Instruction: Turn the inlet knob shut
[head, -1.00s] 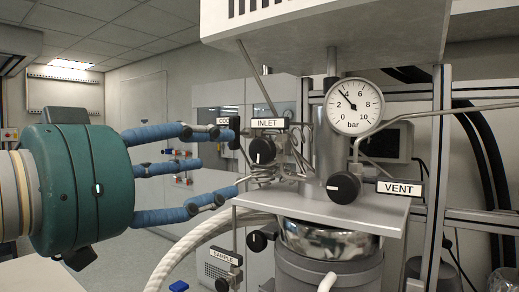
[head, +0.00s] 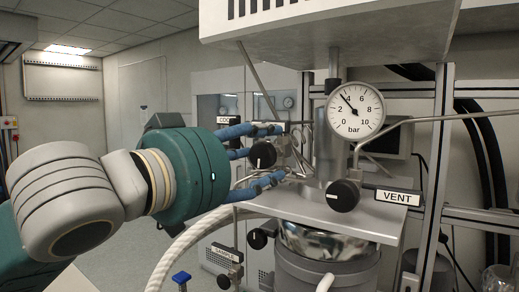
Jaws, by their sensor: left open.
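The inlet knob (head: 262,155) is a round black knob with a white pointer mark, in the middle of the head view, at the left of the reactor head. My left gripper (head: 273,153) has blue fingers on a green body and comes in from the left. Its fingers are open and spread above, beside and below the inlet knob. I cannot tell whether any finger touches it. The upper finger covers most of the INLET label. My right gripper is not in view.
A pressure gauge (head: 355,110) reads a little under 4 bar. The vent knob (head: 343,195) with its VENT label (head: 398,197) sits to the right. A sample valve (head: 227,276) and another black knob (head: 257,239) are below. A thick white hose (head: 190,238) runs beneath the gripper.

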